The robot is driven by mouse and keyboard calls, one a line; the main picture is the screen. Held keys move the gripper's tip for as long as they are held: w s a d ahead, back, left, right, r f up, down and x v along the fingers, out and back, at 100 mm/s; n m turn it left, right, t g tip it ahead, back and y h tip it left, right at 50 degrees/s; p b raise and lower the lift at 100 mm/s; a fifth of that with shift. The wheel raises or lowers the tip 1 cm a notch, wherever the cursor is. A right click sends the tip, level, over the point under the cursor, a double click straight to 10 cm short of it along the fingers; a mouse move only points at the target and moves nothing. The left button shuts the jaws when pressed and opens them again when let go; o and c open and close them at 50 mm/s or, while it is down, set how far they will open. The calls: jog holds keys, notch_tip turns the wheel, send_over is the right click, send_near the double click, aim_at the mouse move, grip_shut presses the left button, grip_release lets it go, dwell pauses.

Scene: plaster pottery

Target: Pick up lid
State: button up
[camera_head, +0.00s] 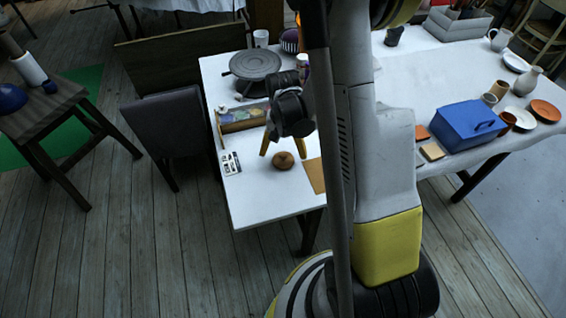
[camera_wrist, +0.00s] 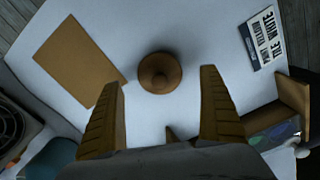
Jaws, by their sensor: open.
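The lid (camera_head: 284,160) is a small round brown piece with a knob. It lies on the white table (camera_head: 262,206) near its front edge. In the wrist view the lid (camera_wrist: 160,73) sits with its knob facing the camera, ahead of and between my fingers. My gripper (camera_head: 284,147) has yellow fingers and is just above the lid in the head view. In the wrist view my gripper (camera_wrist: 165,100) is open and empty, with a finger on each side. The lid appears apart from both fingers.
A brown board (camera_wrist: 80,60) lies left of the lid in the wrist view. A printed label card (camera_wrist: 263,40) and a wooden box (camera_head: 243,117) are on the other side. A dark turntable (camera_head: 255,65) stands farther back. A blue box (camera_head: 466,126) and pottery stand at right.

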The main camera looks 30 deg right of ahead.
aim_at(283, 155)
notch_tip(283, 155, down, 3)
jog(key=shift+f+b, duration=0.1)
jog(key=shift+b, duration=0.35)
jog(key=c, duration=1.2)
jog(key=shift+r, duration=0.25)
